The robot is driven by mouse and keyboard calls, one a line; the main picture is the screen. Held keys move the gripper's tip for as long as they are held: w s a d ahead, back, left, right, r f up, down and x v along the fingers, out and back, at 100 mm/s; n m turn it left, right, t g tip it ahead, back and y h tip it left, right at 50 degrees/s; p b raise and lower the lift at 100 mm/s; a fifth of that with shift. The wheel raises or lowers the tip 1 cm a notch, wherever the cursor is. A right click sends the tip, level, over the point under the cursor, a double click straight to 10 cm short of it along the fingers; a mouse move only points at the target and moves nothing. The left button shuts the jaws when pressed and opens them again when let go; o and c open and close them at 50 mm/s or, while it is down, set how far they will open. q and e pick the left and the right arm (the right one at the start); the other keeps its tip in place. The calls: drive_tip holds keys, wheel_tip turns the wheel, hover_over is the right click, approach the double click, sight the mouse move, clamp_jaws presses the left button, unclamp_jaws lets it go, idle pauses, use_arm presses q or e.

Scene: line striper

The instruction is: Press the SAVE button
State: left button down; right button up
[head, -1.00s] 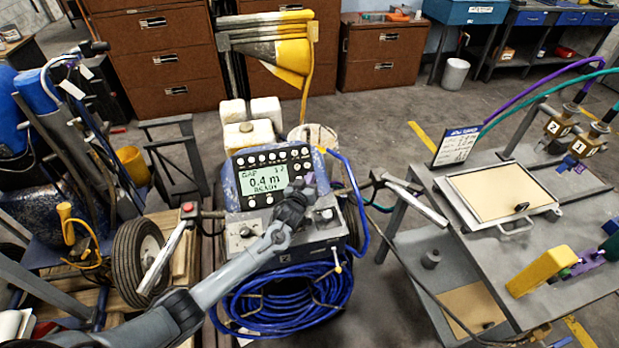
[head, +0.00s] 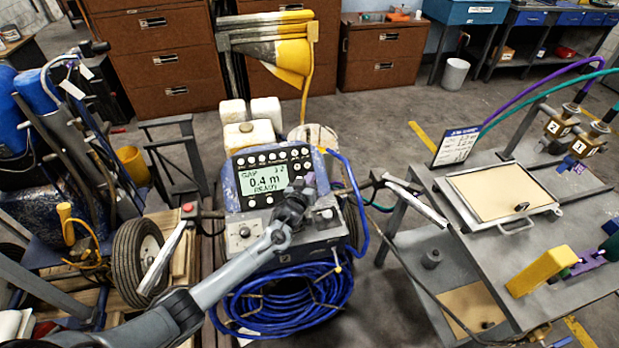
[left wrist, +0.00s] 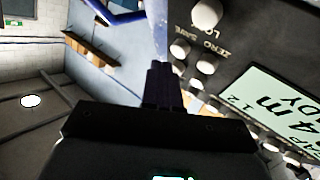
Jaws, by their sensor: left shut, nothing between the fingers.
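The striper's control box (head: 232,178) carries a lit display (head: 262,181) reading "GAP", "0.4 m" and "READY", with round white buttons around it. My left gripper (head: 308,181) is shut and empty at the box's lower right, in front of part of the panel. In the left wrist view, the shut fingertips (left wrist: 158,68) are close beside the panel edge. There, SAVE and ZERO lettering stands by two white buttons; the button nearer the fingers (left wrist: 180,48) seems to be SAVE. A small gap shows between it and the fingers; contact is not visible. My right gripper is not in view.
A coiled blue hose (head: 290,296) hangs below the box. A handlebar (head: 415,200) sticks out on the right, beside a grey bench (head: 470,255) with a framed tray (head: 536,216). A loaded cart with a wheel (head: 138,250) stands left.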

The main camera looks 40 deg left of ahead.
use_arm(q)
drive_tip(key=shift+f, duration=0.1)
drive_tip(key=shift+w+a+f+b, duration=0.15)
drive_tip(key=shift+a+f+b, duration=0.05)
drive_tip(key=shift+b, duration=0.1)
idle(0.6)
drive_tip(key=shift+w+a+f+b, duration=0.2)
drive_tip(key=shift+a+f+b, duration=0.05)
drive_tip(key=shift+f+b, duration=0.15)
idle(0.4)
drive_tip(key=shift+r, duration=0.1)
drive_tip(key=shift+s+d+r+p, duration=0.3)
drive_tip(key=shift+r+p, duration=0.2)
drive_tip(key=shift+p, duration=0.4)
drive_tip(key=shift+d+r, duration=0.1)
drive_tip(key=shift+d, duration=0.05)
drive_tip(key=shift+r+p, duration=0.1)
drive_tip(key=shift+p, duration=0.2)
